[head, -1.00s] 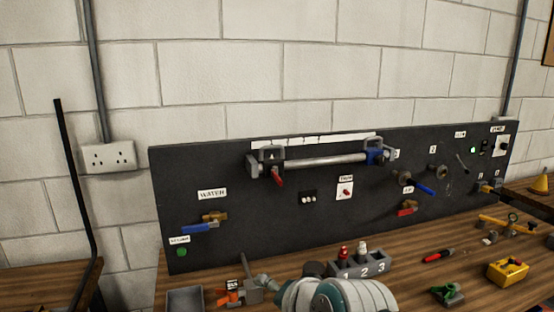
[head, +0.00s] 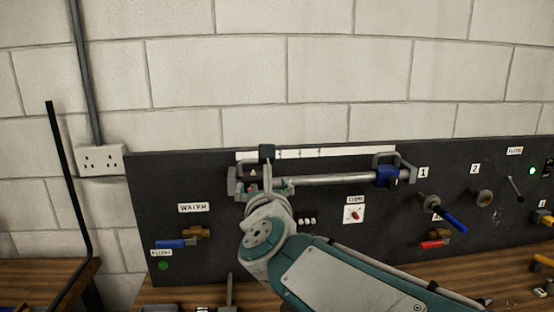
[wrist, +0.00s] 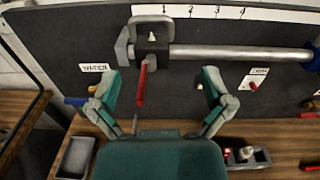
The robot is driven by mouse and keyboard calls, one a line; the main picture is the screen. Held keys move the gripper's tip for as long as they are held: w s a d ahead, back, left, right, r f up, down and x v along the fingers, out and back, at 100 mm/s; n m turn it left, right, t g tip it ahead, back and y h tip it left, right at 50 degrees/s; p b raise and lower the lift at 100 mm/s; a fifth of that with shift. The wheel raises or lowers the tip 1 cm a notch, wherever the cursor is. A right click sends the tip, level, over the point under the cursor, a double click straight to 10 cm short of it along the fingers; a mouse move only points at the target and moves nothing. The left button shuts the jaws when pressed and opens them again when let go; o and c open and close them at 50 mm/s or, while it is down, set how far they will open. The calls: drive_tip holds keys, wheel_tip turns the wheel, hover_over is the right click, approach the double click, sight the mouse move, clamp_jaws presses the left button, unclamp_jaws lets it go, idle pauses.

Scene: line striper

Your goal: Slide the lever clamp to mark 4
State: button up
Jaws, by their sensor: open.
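The lever clamp (wrist: 152,50) sits at the left end of a horizontal grey rail (wrist: 235,53), just left of below mark 1. Its red lever (wrist: 141,88) hangs down. Mark 4 (wrist: 242,13) is well to the right on the white scale strip (wrist: 280,14). My gripper (wrist: 162,82) is open, its fingers spread on either side of the lever, nearer the left finger; contact cannot be told. In the head view my gripper (head: 266,172) covers much of the clamp, and the rail (head: 335,179) runs right from it.
A blue block (head: 388,177) with a grey handle is at the rail's right end. Below the rail are the water valve (head: 178,243) and a small white switch plate (head: 354,214). A grey tray (wrist: 75,157) and a numbered holder (wrist: 247,160) stand on the bench.

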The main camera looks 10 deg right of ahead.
sight(253, 162)
drive_tip(key=shift+m, duration=0.4)
drive_tip(key=w, duration=1)
drive_tip(key=shift+w+a, duration=0.15)
drive_tip(key=shift+w, duration=0.1)
drive_tip(key=shift+w+a, duration=0.2)
drive_tip(key=shift+a, duration=0.75)
drive_tip(key=shift+d+r, duration=0.1)
drive_tip(key=shift+d, duration=0.3)
drive_tip(key=c, duration=0.8)
drive_tip(key=shift+d, duration=0.1)
drive_tip(key=shift+c, duration=1.1)
drive_tip(key=shift+s, duration=0.15)
drive_tip(key=shift+c, duration=0.4)
